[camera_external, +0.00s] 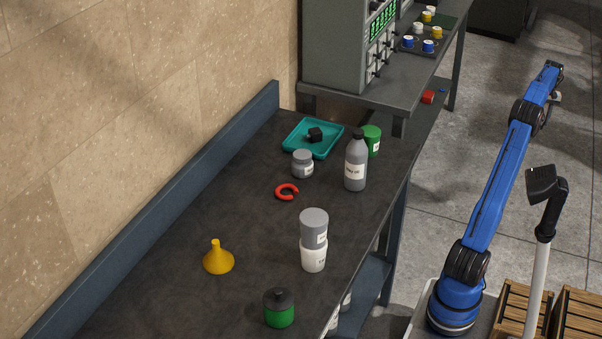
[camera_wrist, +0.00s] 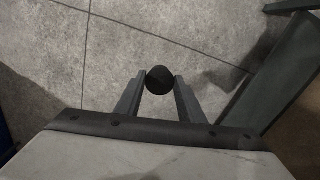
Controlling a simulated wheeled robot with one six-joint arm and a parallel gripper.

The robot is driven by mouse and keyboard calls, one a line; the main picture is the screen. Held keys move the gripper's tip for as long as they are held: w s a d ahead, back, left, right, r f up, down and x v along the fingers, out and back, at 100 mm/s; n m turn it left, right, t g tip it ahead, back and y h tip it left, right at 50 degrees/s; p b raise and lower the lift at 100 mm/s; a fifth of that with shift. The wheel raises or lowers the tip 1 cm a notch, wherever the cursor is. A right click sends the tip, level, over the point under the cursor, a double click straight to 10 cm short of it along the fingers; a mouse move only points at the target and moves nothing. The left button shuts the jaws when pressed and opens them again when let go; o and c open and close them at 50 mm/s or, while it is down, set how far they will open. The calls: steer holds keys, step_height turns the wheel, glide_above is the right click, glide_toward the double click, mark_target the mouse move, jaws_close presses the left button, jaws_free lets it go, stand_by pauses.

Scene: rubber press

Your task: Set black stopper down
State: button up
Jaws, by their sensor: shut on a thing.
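The black stopper (camera_wrist: 160,80) is a dark round piece in the wrist view. My gripper (camera_wrist: 160,84) is shut on it, with one finger at each side. Below it in that view is grey concrete floor, not the bench top. In the external view my arm reaches up at the right, over the floor and well apart from the bench (camera_external: 180,215). The gripper end is small there and the stopper cannot be made out.
The bench holds a teal tray (camera_external: 293,146) with a black block (camera_external: 315,134), a grey jar (camera_external: 303,163), a grey bottle (camera_external: 355,165), a red ring (camera_external: 286,192), stacked grey and white containers (camera_external: 314,240), a yellow funnel (camera_external: 218,259) and green tins (camera_external: 279,316). A grey machine (camera_external: 345,50) stands behind.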

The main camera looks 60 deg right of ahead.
steer(key=w+a+r+n, duration=0.1)
steer(key=w+a+r, duration=0.7)
steer(key=w, duration=0.7)
steer(key=w+a+r+n, duration=0.2)
steer(key=w+a+r, duration=0.6)
steer(key=w, duration=0.8)
steer(key=w+a+r+n, duration=0.1)
steer(key=w+a+r, duration=0.5)
steer(key=w+r, duration=0.65)
steer(key=w+a+r+n, duration=0.2)
steer(key=w+a+n, duration=0.6)
steer(key=w+a, duration=2.8)
steer(key=w+a+n, duration=0.3)
steer(key=a+n, duration=0.1)
steer(key=a, duration=1.8)
steer(key=w+a+n, duration=0.3)
steer(key=a+n, duration=0.2)
steer(key=a, duration=1.7)
steer(key=n, duration=0.8)
glide_toward(273, 270)
steer(key=shift+f, duration=2.2)
